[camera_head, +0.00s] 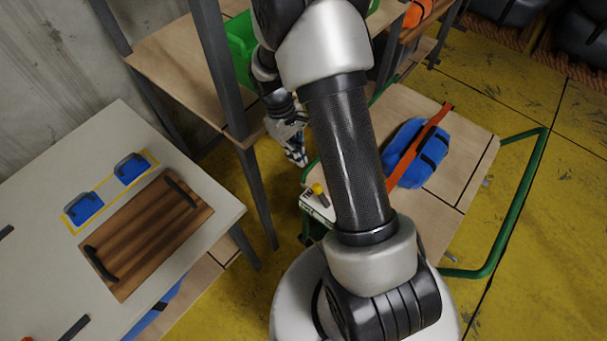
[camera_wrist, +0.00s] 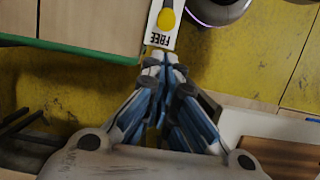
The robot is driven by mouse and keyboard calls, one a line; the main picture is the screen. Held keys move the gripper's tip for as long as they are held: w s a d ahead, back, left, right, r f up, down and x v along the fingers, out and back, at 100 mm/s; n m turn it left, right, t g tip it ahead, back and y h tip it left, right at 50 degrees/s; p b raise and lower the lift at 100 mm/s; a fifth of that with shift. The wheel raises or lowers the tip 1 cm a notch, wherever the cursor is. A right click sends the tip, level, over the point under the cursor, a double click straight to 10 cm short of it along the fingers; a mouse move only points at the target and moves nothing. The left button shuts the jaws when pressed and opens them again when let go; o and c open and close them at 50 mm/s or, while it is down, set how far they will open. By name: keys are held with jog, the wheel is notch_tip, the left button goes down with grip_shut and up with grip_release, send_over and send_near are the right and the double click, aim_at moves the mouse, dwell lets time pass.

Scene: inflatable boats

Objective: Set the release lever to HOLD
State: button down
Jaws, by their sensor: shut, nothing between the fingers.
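The release lever has a yellow knob (camera_head: 318,189) on a white plate (camera_head: 322,209) at the edge of the wooden cart, partly behind my arm. In the wrist view the yellow knob (camera_wrist: 166,19) shows on the plate at top centre, and the word FREE is on the plate's end nearest my gripper. No HOLD marking is readable, and I cannot tell the lever's exact setting. My gripper (camera_head: 299,160) is shut and empty, pointing down just beyond the plate. In the wrist view its fingertips (camera_wrist: 164,60) are close to the FREE end; contact cannot be told.
The cart (camera_head: 465,160) has a green tube handle (camera_head: 495,250) and carries a blue bundle (camera_head: 414,155) with an orange strap. A pale table (camera_head: 120,130) with a wooden tray board (camera_head: 145,240) stands left. A shelf post (camera_head: 235,120) is close to my gripper.

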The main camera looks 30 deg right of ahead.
jog(key=a+b+x, duration=0.1)
jog(key=b+x, duration=0.2)
jog(key=x, duration=0.7)
jog(key=shift+d, duration=0.5)
jog(key=shift+w+r, duration=0.1)
jog(key=shift+w, duration=0.05)
